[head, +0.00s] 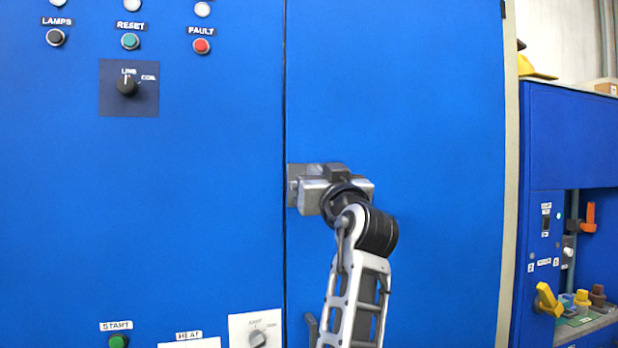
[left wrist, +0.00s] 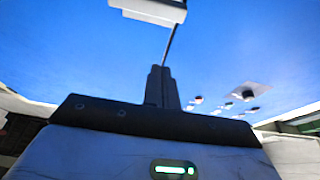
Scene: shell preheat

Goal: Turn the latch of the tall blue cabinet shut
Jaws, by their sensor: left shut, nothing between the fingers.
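The tall blue cabinet (head: 400,90) fills most of the head view, with a dark vertical seam between its two door panels. A grey metal latch (head: 293,172) sits just right of the seam, mostly hidden behind my left gripper (head: 320,190). The gripper is in front of the latch; its fingertips are hidden there, so I cannot tell whether they touch it. In the left wrist view the gripper's dark fingers (left wrist: 160,85) are shut together with nothing between them, against the blue cabinet face (left wrist: 80,60). A pale block at the top edge may be the latch. My right gripper is not in view.
The left panel carries lamps and buttons, a black selector knob (head: 127,85), a green start button (head: 118,341) and a white switch plate (head: 256,328). At right stands a lower blue unit (head: 565,130) with coloured handles. The right door's face is otherwise clear.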

